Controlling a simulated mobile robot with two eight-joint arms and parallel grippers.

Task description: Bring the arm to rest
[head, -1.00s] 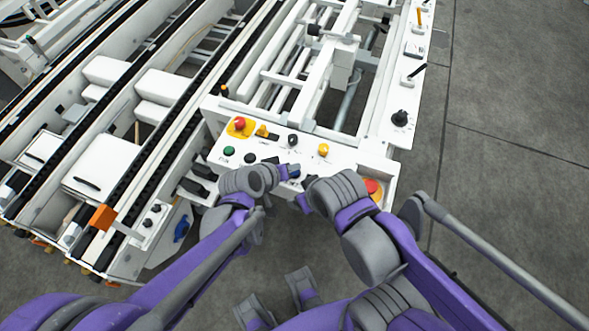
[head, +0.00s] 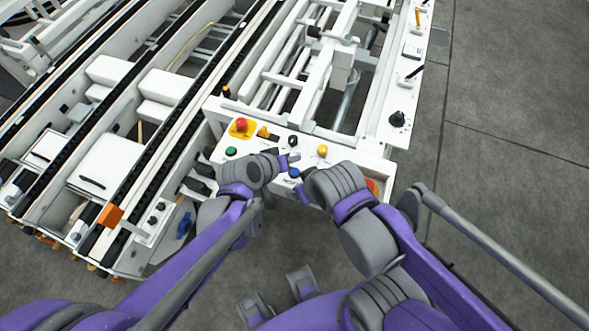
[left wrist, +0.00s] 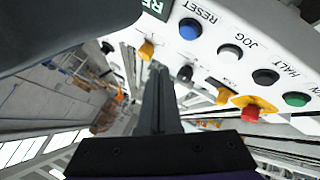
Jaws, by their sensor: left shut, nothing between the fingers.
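My left gripper (head: 289,159) is over the white control panel (head: 342,161), close to the blue button (head: 294,173). In the left wrist view its dark fingers (left wrist: 160,95) are together with nothing between them. The blue RESET button (left wrist: 190,28) shows clear of the fingers in that view. My right wrist (head: 332,186) is over the panel's front right part. The fingers of my right gripper cannot be made out.
The panel carries a red emergency button (head: 242,125), a green button (head: 231,151) and yellow knobs such as one (head: 322,151). Another red button (head: 372,186) is partly hidden by my right arm. White conveyor frames lie beyond. Grey floor (head: 515,110) is clear at right.

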